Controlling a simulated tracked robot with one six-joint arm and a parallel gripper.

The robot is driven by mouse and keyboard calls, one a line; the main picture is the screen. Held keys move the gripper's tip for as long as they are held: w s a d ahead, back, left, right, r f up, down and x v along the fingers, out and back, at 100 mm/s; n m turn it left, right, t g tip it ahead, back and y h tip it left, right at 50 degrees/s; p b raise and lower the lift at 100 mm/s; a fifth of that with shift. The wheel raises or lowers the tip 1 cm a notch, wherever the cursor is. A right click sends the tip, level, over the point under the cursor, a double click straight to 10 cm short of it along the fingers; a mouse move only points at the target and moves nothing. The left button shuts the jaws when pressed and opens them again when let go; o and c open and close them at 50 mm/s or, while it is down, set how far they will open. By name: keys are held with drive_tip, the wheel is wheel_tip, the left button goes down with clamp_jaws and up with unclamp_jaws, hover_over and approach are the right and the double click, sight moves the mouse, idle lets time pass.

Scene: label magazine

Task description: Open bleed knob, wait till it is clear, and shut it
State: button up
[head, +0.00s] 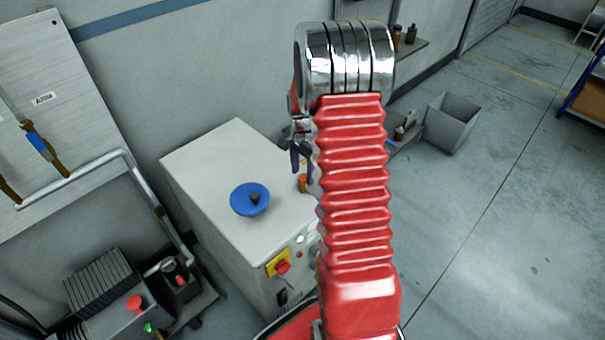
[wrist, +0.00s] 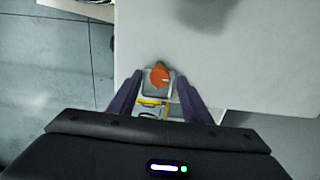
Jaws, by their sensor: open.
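A small orange knob (wrist: 161,78) with a light mark on it shows between my finger tips in the wrist view. In the head view the orange knob (head: 303,183) stands at the right side of the pale cabinet top (head: 205,165), partly beside my red arm. My gripper (head: 297,158) is open, its dark purple fingers pointing down near the knob. In the wrist view my gripper (wrist: 159,86) has one finger on each side of the knob; I cannot tell whether they touch it. No label names the bleed knob.
A blue disc (head: 250,199) with a dark centre sits on the cabinet top. The cabinet front carries a red switch on a yellow plate (head: 278,263). A grey fixture with a yellow bar (wrist: 153,102) lies below the knob. A grey bin (head: 452,122) stands on open floor.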

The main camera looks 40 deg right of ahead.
drive_tip(key=shift+f, duration=0.55)
drive_tip(key=shift+c, duration=0.7)
drive_tip(key=c, duration=0.9)
